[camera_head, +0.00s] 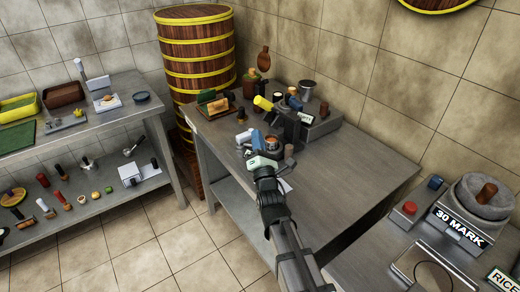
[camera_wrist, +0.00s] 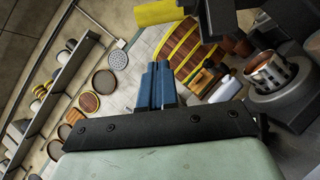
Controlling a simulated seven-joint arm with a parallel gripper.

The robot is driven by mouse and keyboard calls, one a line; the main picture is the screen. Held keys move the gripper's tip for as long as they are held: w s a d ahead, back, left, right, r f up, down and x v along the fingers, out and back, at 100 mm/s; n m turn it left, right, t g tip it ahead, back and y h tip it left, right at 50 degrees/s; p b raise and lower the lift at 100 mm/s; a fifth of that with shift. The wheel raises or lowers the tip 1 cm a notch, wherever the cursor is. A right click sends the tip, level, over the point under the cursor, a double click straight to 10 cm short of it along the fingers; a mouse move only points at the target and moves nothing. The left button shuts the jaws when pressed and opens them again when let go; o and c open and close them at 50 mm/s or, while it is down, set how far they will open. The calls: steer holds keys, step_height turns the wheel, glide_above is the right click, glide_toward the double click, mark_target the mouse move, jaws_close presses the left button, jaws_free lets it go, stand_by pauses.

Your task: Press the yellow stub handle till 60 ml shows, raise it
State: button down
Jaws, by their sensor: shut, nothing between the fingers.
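The yellow stub handle (camera_head: 263,103) sticks out to the left from the dark machine (camera_head: 291,120) on the middle table. In the wrist view the yellow handle (camera_wrist: 158,12) shows at the top edge, on a dark lever arm. My gripper (camera_head: 266,160) is in front of the machine, below the handle in the picture. Its blue fingers (camera_wrist: 157,85) are closed together and hold nothing; they look apart from the handle. A copper-coloured cup (camera_wrist: 272,70) sits in a slotted holder at the right of the wrist view. I cannot read any millilitre figure.
The machine stands on a steel table (camera_head: 340,160) whose front right part is clear. A wooden board with bits (camera_head: 216,106) lies behind left. A station marked 30 MARK (camera_head: 459,226) is at right, a cluttered shelf (camera_head: 90,200) at left.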

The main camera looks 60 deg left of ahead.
steer(key=w+a+r, duration=0.3)
steer(key=w+r, duration=0.1)
steer(key=shift+a+r, duration=0.2)
steer(key=shift+a, duration=0.15)
stand_by(0.3)
